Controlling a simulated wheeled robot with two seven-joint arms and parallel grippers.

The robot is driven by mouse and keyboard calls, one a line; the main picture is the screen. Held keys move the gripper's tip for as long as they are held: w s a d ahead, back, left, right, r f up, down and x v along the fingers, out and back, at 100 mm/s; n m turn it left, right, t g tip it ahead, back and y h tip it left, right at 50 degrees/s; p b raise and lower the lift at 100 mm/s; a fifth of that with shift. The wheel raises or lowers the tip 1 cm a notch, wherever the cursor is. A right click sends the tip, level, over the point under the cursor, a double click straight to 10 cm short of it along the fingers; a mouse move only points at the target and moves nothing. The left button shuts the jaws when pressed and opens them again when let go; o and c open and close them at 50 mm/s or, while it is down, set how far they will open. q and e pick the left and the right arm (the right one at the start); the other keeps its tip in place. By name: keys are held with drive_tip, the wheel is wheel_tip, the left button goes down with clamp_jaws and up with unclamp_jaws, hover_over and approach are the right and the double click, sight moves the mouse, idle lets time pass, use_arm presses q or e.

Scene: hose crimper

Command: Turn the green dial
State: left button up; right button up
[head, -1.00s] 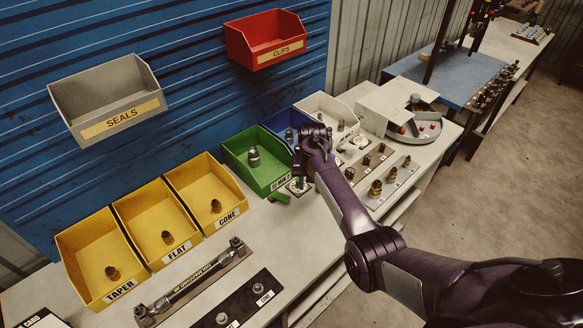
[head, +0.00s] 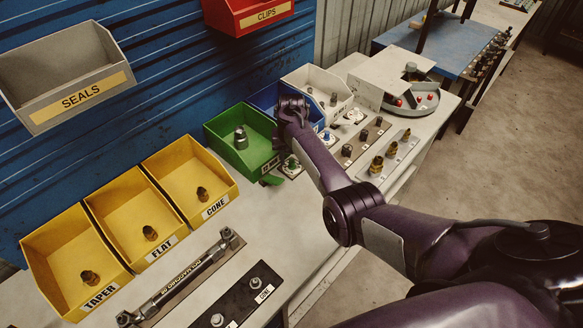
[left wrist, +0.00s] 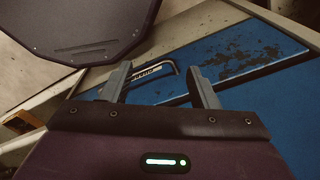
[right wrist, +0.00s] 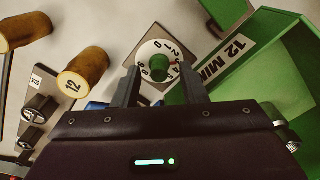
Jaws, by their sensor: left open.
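The green dial (right wrist: 159,65) is a round green knob on a white numbered ring, seen in the right wrist view. It also shows in the head view (head: 291,164), beside the green bin. My right gripper (right wrist: 160,74) is open, with one finger on each side of the knob in its wrist view; I cannot tell whether they touch it. In the head view my right wrist is over the dial area and its fingers are hard to make out. My left gripper (left wrist: 160,80) is open and empty in its own view, away from the dial.
Yellow bins (head: 160,200) line the bench. A blue surface (left wrist: 240,70) lies beyond my left gripper.

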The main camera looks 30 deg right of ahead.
drive_tip(key=shift+f, duration=0.6)
drive_tip(key=shift+s+f+b, duration=0.1)
drive_tip(key=shift+b, duration=0.3)
use_arm(q)
drive_tip(key=shift+w+f, duration=0.45)
drive_tip(key=shift+f, duration=0.25)
